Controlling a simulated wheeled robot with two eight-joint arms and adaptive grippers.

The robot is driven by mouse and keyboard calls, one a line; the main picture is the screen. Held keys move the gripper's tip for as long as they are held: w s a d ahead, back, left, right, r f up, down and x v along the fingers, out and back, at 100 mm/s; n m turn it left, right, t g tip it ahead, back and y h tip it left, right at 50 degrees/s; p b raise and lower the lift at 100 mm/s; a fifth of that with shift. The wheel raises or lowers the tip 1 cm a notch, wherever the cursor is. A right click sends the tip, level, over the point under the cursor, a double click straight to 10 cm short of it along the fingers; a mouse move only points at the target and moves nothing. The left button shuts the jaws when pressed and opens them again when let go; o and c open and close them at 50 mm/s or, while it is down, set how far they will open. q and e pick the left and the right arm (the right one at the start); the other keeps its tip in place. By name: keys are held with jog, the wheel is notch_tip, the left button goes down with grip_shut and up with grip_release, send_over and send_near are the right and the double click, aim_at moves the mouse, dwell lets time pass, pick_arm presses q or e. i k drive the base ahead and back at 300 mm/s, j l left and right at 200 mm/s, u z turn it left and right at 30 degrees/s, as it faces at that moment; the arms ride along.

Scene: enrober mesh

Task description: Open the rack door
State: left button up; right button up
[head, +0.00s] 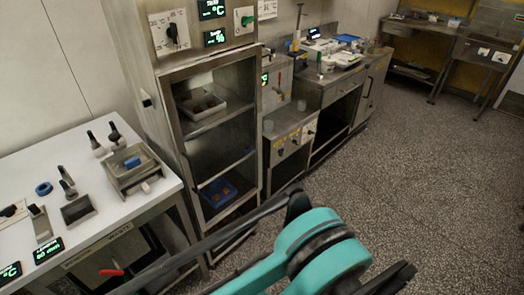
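The rack (130,45) is a tall steel cabinet left of centre in the head view. A steel-framed door (176,130) lies flush across its front and looks shut. Its shelves show through the frame, perhaps behind a clear pane. A pale tray (203,107) with brown pieces is on the upper shelf, and a blue tray (219,191) is lower down. I cannot make out a door handle. A teal and dark arm of mine crosses the bottom centre, in front of the rack's lower part.
A white-topped table (95,240) with small tools and a metal box (133,170) stands close at the rack's left. Steel counters (330,92) with equipment adjoin its right side. The speckled floor (430,170) is clear at right.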

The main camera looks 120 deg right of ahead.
aim_at(164, 80)
jog(key=z, duration=3.65)
